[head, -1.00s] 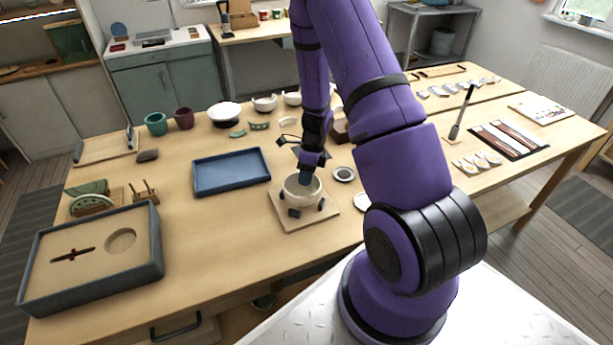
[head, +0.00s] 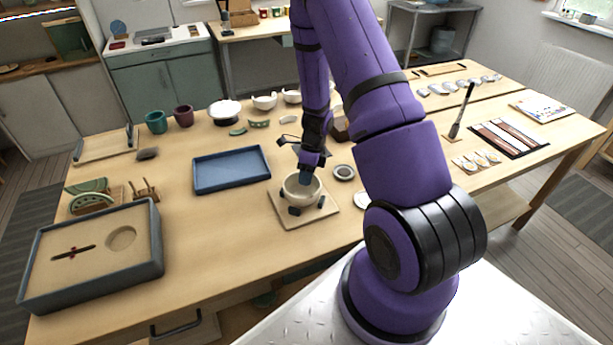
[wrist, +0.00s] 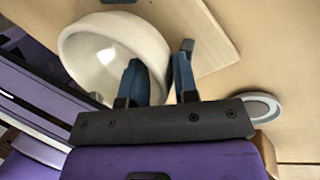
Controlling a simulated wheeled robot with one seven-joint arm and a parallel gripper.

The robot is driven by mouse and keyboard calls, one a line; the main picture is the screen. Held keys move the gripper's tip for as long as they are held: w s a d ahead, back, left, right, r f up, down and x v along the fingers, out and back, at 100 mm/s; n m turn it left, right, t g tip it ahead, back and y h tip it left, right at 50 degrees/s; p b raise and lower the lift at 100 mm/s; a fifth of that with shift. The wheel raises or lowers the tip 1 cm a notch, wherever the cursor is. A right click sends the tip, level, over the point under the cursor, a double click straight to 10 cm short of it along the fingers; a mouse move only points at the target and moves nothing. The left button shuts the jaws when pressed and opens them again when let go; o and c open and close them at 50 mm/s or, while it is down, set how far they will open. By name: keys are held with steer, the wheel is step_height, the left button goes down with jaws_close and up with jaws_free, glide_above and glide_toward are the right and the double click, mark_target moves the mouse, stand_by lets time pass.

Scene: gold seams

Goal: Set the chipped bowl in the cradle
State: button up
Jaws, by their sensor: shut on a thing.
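The cream bowl (head: 299,193) sits upright among the dark posts of the cradle, a square wooden board (head: 292,219) near the middle of the table. In the wrist view the bowl (wrist: 95,55) shows its pale, glossy inside, with one finger inside the wall and one outside. My gripper (head: 305,176) is shut on the bowl's rim, at its far side in the head view; the fingers (wrist: 160,75) show in the wrist view. The bowl appears to rest at cradle height, but I cannot tell whether it touches the base. I cannot make out the chip.
A blue tray (head: 232,188) lies left of the cradle. A small round grey dish (head: 343,173) is close on the right. A dark-rimmed sand tray (head: 140,275) stands at front left. White bowls (head: 225,110) and cups line the back.

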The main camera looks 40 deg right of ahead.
steer(key=shift+r, duration=2.3)
steer(key=shift+f, duration=0.1)
steer(key=shift+f, duration=0.6)
steer(key=shift+f, duration=1.65)
stand_by(2.6)
steer(key=o, duration=0.9)
steer(key=shift+o, duration=0.2)
steer(key=shift+d, duration=0.1)
steer(key=shift+c, duration=0.3)
